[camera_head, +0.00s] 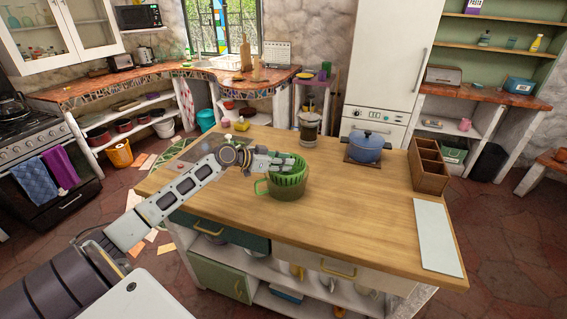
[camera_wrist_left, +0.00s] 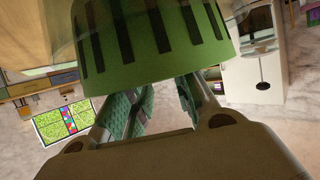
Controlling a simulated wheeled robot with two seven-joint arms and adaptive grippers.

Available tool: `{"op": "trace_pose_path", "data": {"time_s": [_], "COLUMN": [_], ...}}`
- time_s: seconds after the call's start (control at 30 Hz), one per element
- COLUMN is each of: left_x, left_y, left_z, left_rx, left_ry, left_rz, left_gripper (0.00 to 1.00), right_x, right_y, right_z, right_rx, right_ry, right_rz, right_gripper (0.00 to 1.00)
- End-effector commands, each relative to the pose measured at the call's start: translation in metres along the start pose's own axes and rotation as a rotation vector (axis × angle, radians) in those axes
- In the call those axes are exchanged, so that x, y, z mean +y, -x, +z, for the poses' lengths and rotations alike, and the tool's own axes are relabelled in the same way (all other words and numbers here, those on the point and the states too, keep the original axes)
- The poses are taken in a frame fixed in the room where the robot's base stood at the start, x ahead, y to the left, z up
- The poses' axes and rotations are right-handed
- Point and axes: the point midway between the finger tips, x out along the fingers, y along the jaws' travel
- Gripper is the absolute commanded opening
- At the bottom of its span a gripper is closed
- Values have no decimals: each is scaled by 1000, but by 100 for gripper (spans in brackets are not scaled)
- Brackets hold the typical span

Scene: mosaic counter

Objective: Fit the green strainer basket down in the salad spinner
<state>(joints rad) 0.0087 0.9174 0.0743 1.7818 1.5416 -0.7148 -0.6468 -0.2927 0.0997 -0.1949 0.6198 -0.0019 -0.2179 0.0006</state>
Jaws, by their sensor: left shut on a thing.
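My left gripper (camera_head: 286,160) reaches over the wooden counter and is shut on the green strainer basket (camera_head: 290,175). The basket, bright green with upright slots, also shows large at the top of the left wrist view (camera_wrist_left: 150,50), above the fingers (camera_wrist_left: 158,105). In the head view, the olive-green salad spinner (camera_head: 287,191), with a loop handle at its left, stands on the counter directly beneath the basket. The basket overlaps the spinner's mouth; I cannot tell how deep it sits or whether it touches. My right gripper is not in view.
On the counter (camera_head: 350,215), a glass jar (camera_head: 308,129) stands behind the spinner. A blue pot (camera_head: 367,148) sits at the back right, near a divided wooden box (camera_head: 429,166) and a pale board (camera_head: 438,236). The counter in front and to the right of the spinner is clear.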

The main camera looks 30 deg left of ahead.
Motion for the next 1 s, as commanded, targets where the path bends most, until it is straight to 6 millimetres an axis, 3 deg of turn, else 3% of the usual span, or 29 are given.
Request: {"op": "trace_pose_path", "data": {"time_s": [1.0], "left_x": [0], "left_y": [-3], "left_z": [8], "left_rx": [1], "left_ry": [0], "left_rz": [0], "left_gripper": [0], "right_x": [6], "right_y": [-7], "right_z": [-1], "right_rx": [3], "right_ry": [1], "right_rz": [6], "right_gripper": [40]}}
